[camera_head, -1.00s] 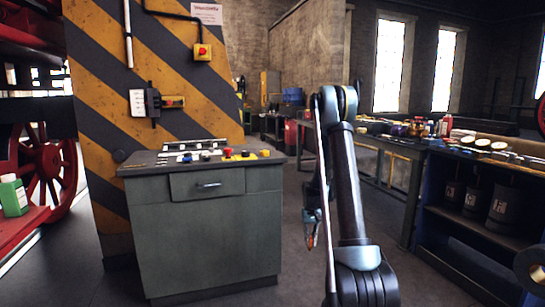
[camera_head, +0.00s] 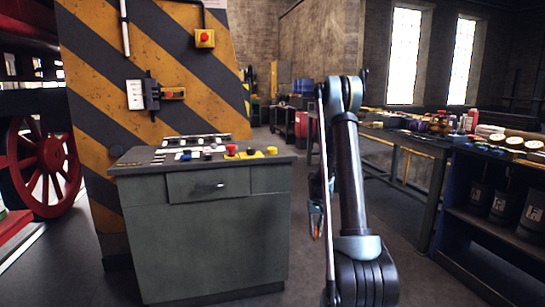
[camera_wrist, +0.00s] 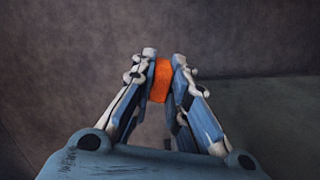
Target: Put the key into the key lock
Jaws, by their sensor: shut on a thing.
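My gripper (camera_wrist: 164,62) is shut on an orange piece (camera_wrist: 161,82), seen between its fingertips in the wrist view. I take this piece for the key; its shape beyond the orange part cannot be told. In the head view my gripper (camera_head: 316,222) hangs low beside my arm, right of the grey-green control cabinet (camera_head: 205,240) and apart from it. The cabinet's top panel (camera_head: 150,158) carries red, yellow, blue and dark controls. Which fitting is the key lock cannot be told at this size.
A striped pillar (camera_head: 100,100) behind the cabinet bears a yellow box with a red button (camera_head: 205,38) and a dark switch (camera_head: 151,93). A red wheel (camera_head: 40,165) stands left. A cluttered workbench (camera_head: 440,205) runs along the right. Floor (camera_head: 305,280) between cabinet and bench is clear.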

